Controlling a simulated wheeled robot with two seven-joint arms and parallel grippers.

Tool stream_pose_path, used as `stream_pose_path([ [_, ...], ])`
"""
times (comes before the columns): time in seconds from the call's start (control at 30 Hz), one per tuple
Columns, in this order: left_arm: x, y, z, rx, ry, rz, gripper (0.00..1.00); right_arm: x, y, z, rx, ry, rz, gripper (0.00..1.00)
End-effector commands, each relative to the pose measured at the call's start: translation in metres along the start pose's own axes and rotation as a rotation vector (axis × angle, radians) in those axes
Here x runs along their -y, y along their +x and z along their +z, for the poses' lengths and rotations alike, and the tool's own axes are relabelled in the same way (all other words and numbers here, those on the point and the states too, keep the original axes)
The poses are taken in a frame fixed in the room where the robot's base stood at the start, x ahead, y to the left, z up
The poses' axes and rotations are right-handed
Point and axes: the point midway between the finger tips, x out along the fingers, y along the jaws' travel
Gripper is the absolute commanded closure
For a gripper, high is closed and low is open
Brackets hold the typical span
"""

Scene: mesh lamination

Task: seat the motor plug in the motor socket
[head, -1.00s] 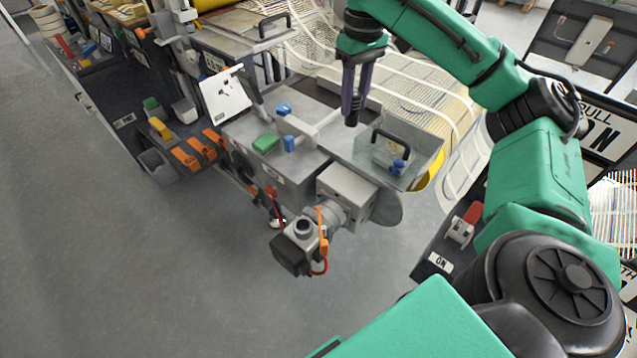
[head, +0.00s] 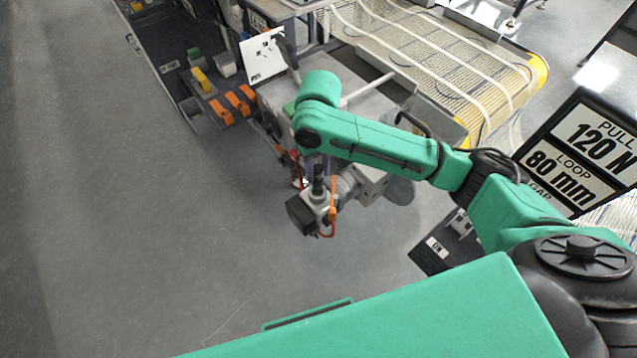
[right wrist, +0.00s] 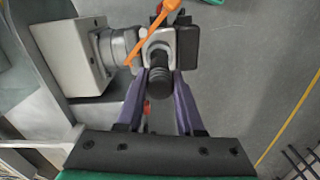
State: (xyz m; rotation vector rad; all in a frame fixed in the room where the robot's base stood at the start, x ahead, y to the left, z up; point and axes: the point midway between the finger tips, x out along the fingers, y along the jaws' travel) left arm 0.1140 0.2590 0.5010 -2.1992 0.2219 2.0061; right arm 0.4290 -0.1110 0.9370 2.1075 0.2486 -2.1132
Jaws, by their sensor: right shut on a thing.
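The motor (head: 300,214), with a black end and grey body, sticks out at the front of the machine. Its round grey motor socket (head: 319,198) faces up; in the right wrist view the socket's grey collar (right wrist: 157,47) shows ahead of the fingers. My right gripper (head: 318,172) points down above it, its purple fingers (right wrist: 160,78) shut on the black ribbed motor plug (right wrist: 159,84). The plug (head: 318,186) stands about upright at the socket mouth. I cannot tell how deep it sits. My left gripper is not in view.
An orange strip (head: 333,206) runs beside the socket, close to the fingers. A grey box housing (head: 371,186) joins the motor to the machine. Orange handles (head: 222,111) lie left. Open grey floor (head: 160,240) surrounds the motor at front and left.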

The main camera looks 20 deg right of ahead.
Motion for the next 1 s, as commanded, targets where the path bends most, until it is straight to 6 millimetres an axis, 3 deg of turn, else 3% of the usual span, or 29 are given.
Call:
stream_pose_path([
  [0.3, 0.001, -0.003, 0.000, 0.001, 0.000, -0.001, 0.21, -0.001, 0.055, 0.000, 0.000, 0.000, 0.001, 1.00],
  [0.67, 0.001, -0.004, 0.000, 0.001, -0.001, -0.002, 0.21, -0.001, 0.061, 0.000, -0.001, -0.001, 0.000, 1.00],
  [0.7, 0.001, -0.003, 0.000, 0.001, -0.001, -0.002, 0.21, -0.001, 0.061, 0.000, -0.001, -0.002, 0.000, 0.51],
  [1.0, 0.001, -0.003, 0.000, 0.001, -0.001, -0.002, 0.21, -0.001, 0.060, -0.001, -0.002, -0.001, 0.000, 0.51],
])
